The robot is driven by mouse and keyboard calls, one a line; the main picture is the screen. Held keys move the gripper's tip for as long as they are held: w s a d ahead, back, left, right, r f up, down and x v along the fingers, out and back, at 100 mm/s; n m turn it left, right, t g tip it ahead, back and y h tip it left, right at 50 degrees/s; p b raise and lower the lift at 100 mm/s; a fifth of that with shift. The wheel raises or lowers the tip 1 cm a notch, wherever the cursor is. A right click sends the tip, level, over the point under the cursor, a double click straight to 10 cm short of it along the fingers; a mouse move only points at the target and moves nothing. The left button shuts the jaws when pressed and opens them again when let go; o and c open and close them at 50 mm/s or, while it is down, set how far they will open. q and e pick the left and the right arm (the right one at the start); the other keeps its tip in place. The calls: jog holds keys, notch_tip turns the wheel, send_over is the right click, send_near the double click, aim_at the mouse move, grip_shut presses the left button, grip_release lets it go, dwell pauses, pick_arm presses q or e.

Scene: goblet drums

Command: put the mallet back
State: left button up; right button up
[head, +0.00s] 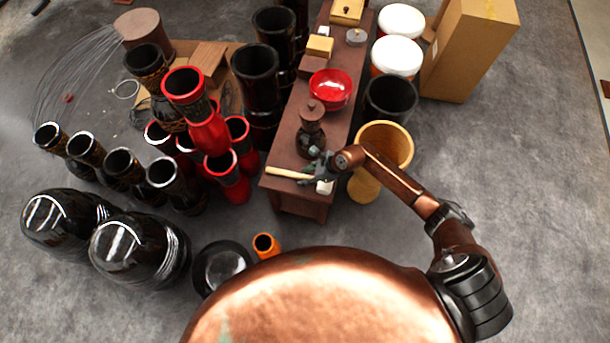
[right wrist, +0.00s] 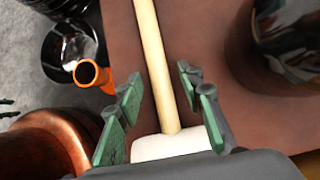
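The mallet (head: 290,172) has a pale wooden handle and a white head (head: 324,187). It lies at the near end of the long brown bench (head: 296,197), its handle pointing left in the head view. My right gripper (head: 322,168) is over the bench at the mallet. In the right wrist view its green-padded fingers (right wrist: 160,82) are open on either side of the handle (right wrist: 152,50), with gaps on both sides. The white head (right wrist: 170,146) is close to the palm and partly hidden at its lower edge. My left gripper is not in view.
A dark lidded jar (head: 311,135) stands on the bench just beyond the gripper, with a red bowl (head: 330,88) behind it. A tan drum (head: 390,140) stands right of the bench. Red and black goblet drums crowd the left. An orange cup (head: 265,245) is nearer. Floor at right is clear.

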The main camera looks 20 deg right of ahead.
jog(key=shift+d+r, duration=0.1)
jog(key=shift+r, duration=0.2)
jog(key=p+v, duration=0.3)
jog(key=v, duration=0.4)
jog(key=shift+d+r, duration=0.1)
jog(key=shift+r, duration=0.05)
jog(key=v, duration=0.3)
jog(key=shift+s+d+r+p, duration=0.1)
jog(key=shift+s+r+p, duration=0.1)
jog(key=shift+p, duration=0.2)
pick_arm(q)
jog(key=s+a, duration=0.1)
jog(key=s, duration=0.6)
pick_arm(e)
jog(key=shift+s+d+r, duration=0.15)
jog(key=shift+r, duration=0.1)
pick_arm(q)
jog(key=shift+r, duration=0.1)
